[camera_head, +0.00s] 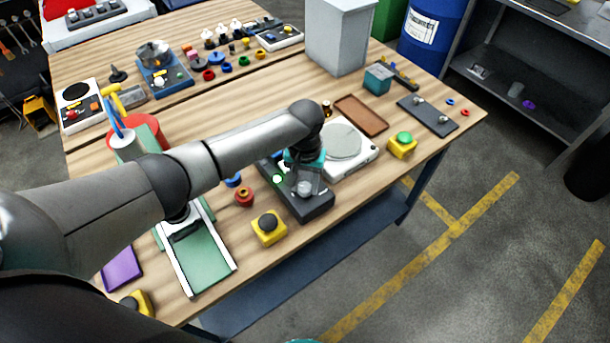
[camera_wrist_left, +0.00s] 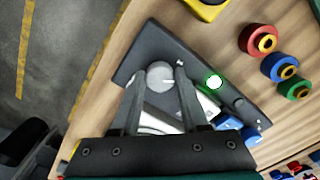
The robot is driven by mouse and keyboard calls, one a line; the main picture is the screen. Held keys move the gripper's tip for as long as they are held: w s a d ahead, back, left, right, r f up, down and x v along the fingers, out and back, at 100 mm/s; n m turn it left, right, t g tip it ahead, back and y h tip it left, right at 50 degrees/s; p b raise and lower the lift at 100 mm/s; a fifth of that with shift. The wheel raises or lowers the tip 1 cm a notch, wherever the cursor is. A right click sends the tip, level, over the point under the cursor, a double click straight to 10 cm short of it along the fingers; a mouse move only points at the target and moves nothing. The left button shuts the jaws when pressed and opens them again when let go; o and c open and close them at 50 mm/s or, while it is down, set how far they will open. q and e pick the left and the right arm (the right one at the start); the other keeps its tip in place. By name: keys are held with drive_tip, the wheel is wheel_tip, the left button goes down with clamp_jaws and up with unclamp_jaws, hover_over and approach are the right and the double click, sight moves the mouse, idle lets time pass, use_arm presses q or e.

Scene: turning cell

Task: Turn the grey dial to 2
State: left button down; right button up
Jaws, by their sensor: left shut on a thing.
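The grey dial (camera_head: 305,188) sits on a dark control box (camera_head: 318,208) near the front edge of the wooden table. In the left wrist view the dial (camera_wrist_left: 158,73) is a round light-grey knob on the dark box (camera_wrist_left: 150,40). My left gripper (camera_head: 304,178) comes down over the box from above. In the wrist view its two fingers (camera_wrist_left: 160,80) stand on either side of the dial, shut on it. A lamp (camera_wrist_left: 214,82) on the box glows green. I cannot read any numbers or a pointer on the dial. My right gripper is not in view.
A yellow button box (camera_head: 269,227) and a red ring (camera_head: 244,196) stand left of the control box. A white scale (camera_head: 344,146) stands close on its right. A green-topped yellow button (camera_head: 403,146) is farther right. My left arm crosses above the table's left part.

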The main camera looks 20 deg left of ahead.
sight(305, 187)
use_arm(q)
drive_tip(key=m+p, duration=0.1)
drive_tip(key=m, duration=0.2)
drive_tip(key=shift+r+m+p, duration=0.1)
drive_tip(key=shift+m+p, duration=0.2)
drive_tip(key=shift+p, duration=0.05)
drive_tip(key=shift+m+p, duration=0.4)
drive_tip(key=shift+m, duration=1.1)
drive_tip(key=shift+c, duration=2.1)
unclamp_jaws()
wheel_tip(305, 187, up, 15)
drive_tip(key=p, duration=0.1)
